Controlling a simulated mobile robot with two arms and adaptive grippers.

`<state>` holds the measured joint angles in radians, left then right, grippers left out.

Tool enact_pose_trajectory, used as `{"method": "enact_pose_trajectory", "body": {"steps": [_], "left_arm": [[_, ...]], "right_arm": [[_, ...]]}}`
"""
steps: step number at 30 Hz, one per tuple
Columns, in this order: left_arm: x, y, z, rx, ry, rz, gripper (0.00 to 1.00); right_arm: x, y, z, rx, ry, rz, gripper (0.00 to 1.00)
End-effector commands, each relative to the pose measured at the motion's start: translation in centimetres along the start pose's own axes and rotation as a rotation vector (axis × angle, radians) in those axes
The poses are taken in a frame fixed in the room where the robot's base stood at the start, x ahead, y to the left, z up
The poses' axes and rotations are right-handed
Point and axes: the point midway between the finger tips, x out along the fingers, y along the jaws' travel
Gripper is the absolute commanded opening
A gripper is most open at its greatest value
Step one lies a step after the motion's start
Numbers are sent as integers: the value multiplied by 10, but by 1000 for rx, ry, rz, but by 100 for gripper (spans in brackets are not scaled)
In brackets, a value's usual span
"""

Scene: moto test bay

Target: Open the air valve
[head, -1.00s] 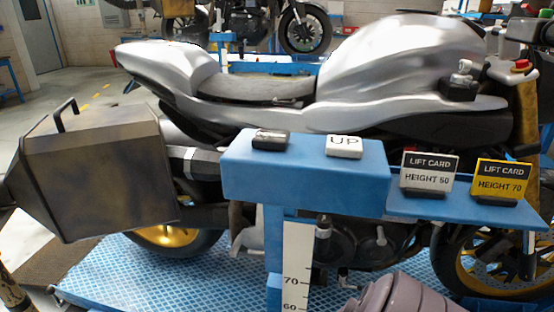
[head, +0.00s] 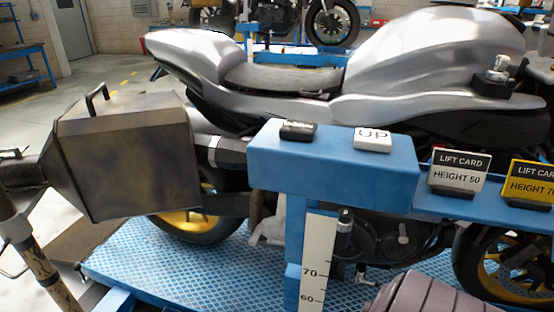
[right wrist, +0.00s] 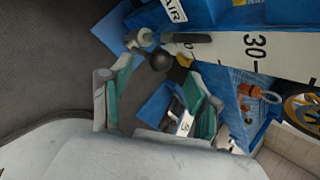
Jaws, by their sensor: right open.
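In the head view the valve cannot be made out, and my left gripper is not in view.
A silver motorcycle (head: 400,75) stands on a blue lift platform (head: 150,262). A blue control beam (head: 330,165) bears a black button (head: 299,130) and an UP button (head: 372,138). Lift cards (head: 459,172) stand right. A dark box (head: 125,160) is at left. A scale marked 30 (right wrist: 222,46) is beside the valve.

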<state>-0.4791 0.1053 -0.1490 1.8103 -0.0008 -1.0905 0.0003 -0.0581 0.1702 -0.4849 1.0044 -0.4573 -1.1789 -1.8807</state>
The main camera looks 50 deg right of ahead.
Motion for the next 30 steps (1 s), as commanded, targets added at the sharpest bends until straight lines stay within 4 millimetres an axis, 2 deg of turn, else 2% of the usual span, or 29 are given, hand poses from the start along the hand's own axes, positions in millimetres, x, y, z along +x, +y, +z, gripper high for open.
{"method": "enact_pose_trajectory", "body": {"steps": [3, 9, 19, 23, 25, 30], "left_arm": [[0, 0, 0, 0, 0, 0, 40], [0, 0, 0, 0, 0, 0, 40], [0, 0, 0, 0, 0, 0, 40], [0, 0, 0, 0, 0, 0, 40], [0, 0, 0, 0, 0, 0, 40], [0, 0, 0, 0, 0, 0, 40]], "right_arm": [[-20, 0, 0, -1, -1, 2, 61], [-40, -2, 0, 0, 0, -2, 61], [-44, -2, 0, -1, 0, -3, 61], [-45, 0, -2, 38, 9, 9, 41], [-49, 3, -8, 141, 34, 36, 30], [-70, 16, -25, 652, 167, 138, 1]]}}
